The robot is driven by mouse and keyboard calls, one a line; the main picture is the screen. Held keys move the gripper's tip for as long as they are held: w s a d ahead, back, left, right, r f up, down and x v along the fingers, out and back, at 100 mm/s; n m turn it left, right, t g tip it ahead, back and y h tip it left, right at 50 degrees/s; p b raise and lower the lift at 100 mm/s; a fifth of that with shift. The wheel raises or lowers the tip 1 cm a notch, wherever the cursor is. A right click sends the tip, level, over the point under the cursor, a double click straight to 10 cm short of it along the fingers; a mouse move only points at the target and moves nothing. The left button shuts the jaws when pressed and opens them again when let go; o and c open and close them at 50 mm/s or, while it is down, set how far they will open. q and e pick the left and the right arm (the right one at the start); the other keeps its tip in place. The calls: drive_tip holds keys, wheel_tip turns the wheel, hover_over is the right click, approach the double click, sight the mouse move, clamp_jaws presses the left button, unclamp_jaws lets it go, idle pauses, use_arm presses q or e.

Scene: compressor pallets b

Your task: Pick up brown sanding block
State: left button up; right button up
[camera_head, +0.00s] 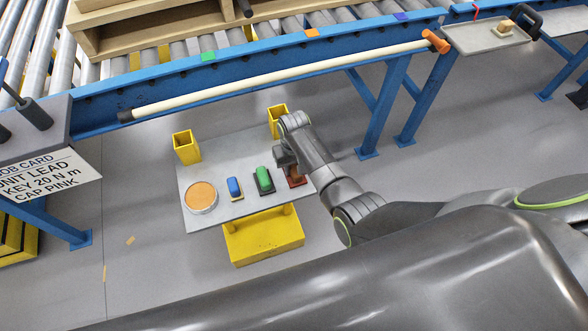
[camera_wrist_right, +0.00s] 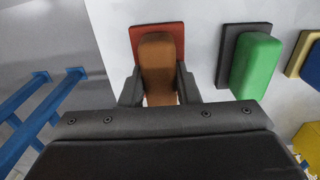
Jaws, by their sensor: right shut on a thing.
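The brown sanding block (camera_wrist_right: 157,62) with a red base pad sits between the two fingers of my right gripper (camera_wrist_right: 158,88) in the right wrist view. The fingers are shut on its sides. In the head view the brown block (camera_head: 295,175) shows partly, at the right end of the grey board (camera_head: 205,222), with my right gripper (camera_head: 288,168) over it. I cannot tell whether its base touches the board. My left gripper is not in view.
A green block (camera_head: 264,180), a blue block (camera_head: 234,187) and an orange round disc (camera_head: 201,196) stand to the left. Two yellow posts (camera_head: 186,148) rise at the board's back. A blue conveyor frame (camera_head: 250,70) runs behind with a pale pole (camera_head: 280,75).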

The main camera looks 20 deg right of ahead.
drive_tip(key=shift+r, duration=0.1)
wheel_tip(320, 180, up, 10)
drive_tip(key=shift+f+p, duration=0.1)
drive_tip(key=shift+p, duration=0.55)
drive_tip(key=o, duration=0.3)
drive_tip(key=shift+c, duration=0.7)
